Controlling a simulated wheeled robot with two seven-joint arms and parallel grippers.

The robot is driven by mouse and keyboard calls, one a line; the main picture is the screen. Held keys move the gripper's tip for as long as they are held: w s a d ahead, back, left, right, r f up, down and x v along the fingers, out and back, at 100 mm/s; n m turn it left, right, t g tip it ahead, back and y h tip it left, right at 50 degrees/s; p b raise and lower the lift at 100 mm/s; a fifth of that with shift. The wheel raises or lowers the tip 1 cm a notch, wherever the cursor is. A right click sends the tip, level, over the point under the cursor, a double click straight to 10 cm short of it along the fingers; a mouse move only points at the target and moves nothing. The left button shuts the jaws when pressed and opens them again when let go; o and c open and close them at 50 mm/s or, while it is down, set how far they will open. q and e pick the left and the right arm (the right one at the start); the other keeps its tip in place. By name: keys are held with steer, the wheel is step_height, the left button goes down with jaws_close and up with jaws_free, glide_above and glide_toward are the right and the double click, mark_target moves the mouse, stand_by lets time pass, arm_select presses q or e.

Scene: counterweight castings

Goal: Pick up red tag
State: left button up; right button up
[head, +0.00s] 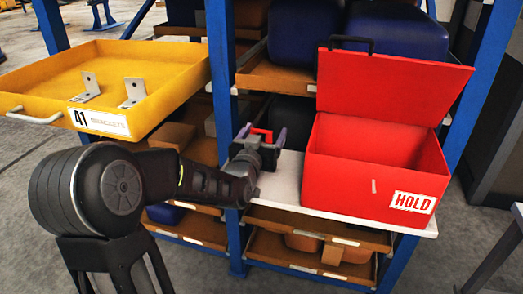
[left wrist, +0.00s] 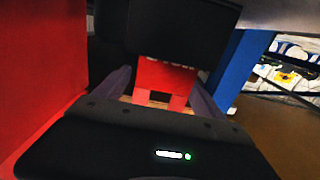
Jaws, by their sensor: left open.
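A small red piece, likely the red tag (head: 262,132), shows between the two purple-grey fingers of my left gripper (head: 262,136) in the head view. In the left wrist view the red tag (left wrist: 164,80) has a notch in its lower edge and lies between the fingertips. My left gripper is open, with a finger on either side of the tag; I cannot tell whether they touch it. The gripper's dark body hides the tag's lower part in the head view. My right gripper is in neither view.
A red box (head: 345,165) marked HOLD, lid up, stands on a white shelf (head: 281,187) right of my left gripper. A yellow tray (head: 150,65) labelled 41 BRACKETS holds two metal brackets (head: 134,91). A blue rack post (head: 222,75) stands close behind the gripper.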

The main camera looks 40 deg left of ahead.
arm_select(q)
steer(key=shift+c, duration=0.2)
steer(key=c, duration=1.4)
